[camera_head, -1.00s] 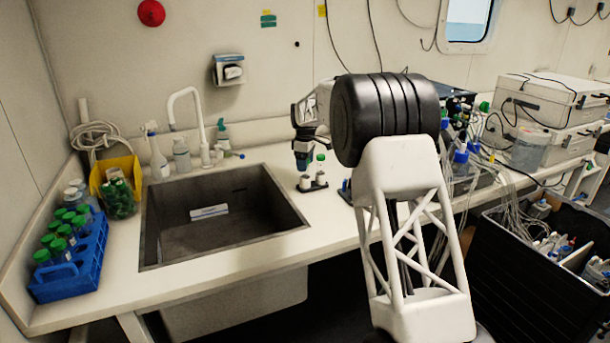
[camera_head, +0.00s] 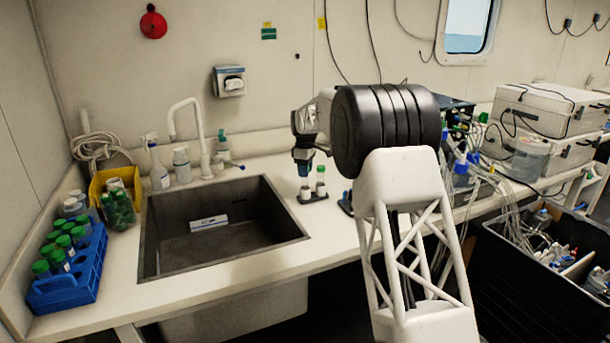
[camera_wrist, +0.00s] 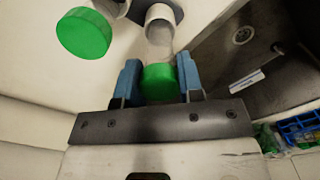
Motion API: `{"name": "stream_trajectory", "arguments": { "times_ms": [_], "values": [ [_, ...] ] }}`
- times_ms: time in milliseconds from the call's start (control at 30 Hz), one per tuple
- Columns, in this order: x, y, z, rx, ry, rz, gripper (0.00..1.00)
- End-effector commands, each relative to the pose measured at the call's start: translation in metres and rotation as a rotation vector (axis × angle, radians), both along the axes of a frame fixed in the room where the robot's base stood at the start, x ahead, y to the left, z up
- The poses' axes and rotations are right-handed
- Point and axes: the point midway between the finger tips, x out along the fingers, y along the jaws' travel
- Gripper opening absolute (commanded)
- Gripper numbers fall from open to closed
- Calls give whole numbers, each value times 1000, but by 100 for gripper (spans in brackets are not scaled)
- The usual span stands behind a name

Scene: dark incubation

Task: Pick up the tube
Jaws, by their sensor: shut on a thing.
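My gripper (camera_wrist: 160,82) has blue fingertips, closed on either side of the green cap of a clear tube (camera_wrist: 158,80). The tube's body runs from the cap towards a white round cup of the small dark holder (camera_wrist: 172,13). I cannot tell how far its lower end sits in the cup. In the head view, my gripper (camera_head: 303,166) points down over the left cup of the holder (camera_head: 313,197). A second green-capped tube (camera_head: 320,180) stands upright in the right cup; its cap (camera_wrist: 84,33) shows beside my gripper in the wrist view.
The dark sink (camera_head: 215,235) lies left of the holder. A blue rack (camera_head: 75,280) of green-capped tubes and a yellow bin (camera_head: 110,180) stand at the far left. Bottles and a tap (camera_head: 200,130) stand behind the sink. Cables and equipment (camera_head: 540,120) crowd the right.

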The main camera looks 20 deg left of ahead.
Motion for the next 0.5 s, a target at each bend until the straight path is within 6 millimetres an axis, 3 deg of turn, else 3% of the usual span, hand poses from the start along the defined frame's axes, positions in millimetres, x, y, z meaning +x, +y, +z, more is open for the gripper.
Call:
{"name": "stream_trajectory", "arguments": {
  "times_ms": [500],
  "values": [
    [0, 0, 72, 0, -1, 0, 2]
  ]
}}
